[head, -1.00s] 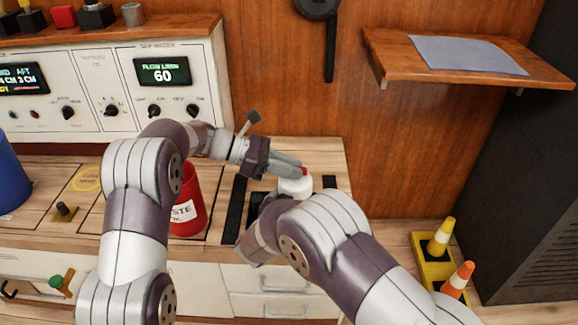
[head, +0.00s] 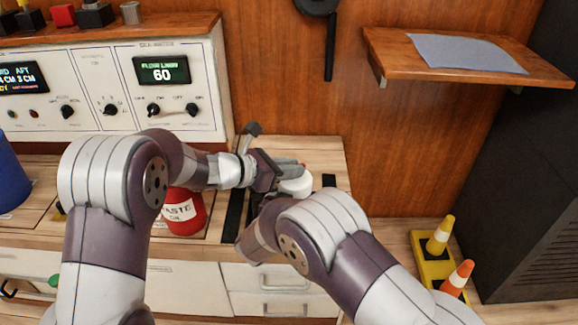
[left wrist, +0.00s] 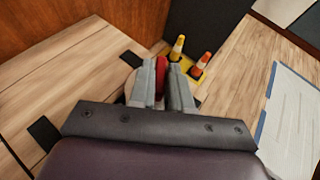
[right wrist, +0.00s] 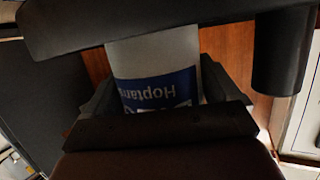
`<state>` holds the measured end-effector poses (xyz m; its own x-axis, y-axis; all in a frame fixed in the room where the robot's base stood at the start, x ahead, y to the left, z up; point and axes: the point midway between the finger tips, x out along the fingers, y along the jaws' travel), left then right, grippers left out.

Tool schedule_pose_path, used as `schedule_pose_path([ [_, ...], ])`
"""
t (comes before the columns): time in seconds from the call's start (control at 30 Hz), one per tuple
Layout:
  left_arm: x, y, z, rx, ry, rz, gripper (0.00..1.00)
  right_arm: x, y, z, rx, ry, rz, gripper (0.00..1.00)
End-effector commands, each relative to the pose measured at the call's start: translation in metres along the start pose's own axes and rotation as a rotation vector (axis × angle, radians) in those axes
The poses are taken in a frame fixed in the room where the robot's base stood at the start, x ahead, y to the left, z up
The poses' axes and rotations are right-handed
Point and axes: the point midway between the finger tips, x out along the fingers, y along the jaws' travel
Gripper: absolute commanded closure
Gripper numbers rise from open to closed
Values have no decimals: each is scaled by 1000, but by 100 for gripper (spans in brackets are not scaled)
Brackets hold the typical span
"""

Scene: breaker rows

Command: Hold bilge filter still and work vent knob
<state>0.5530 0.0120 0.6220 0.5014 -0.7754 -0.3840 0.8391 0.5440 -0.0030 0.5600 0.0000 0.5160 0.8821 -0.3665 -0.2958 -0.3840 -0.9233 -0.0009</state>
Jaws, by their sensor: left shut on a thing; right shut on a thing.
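The bilge filter is a white cylinder; its white top (head: 297,187) shows at the back of the counter in the head view. In the right wrist view its body carries a blue label (right wrist: 160,90) and sits between the jaws of my right gripper (right wrist: 155,100), which is shut on it. The red vent knob (left wrist: 160,80) is pinched between the fingers of my left gripper (left wrist: 161,88), above the filter. In the head view, my left gripper (head: 290,166) comes over the filter from the left and hides most of the knob. The right forearm hides the filter's lower part.
A red waste can (head: 184,212) stands left of the filter, close under my left forearm. Black strips (head: 236,205) lie on the counter. A control panel (head: 120,90) stands behind on the left. A wooden shelf (head: 470,62) and cones (head: 441,235) are on the right.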

Motion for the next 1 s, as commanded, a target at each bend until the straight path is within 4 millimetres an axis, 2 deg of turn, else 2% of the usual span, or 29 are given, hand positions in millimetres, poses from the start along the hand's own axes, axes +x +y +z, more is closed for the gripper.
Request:
schedule_pose_path([
  [0.5, 1, -5, 4, -124, -7, 311, 100, -1, -1, 0, -3, 0, -4, 68],
  [1.0, 1, -6, 3, -155, -5, 375, 100, -1, -1, 0, -4, 0, -4, 68],
])
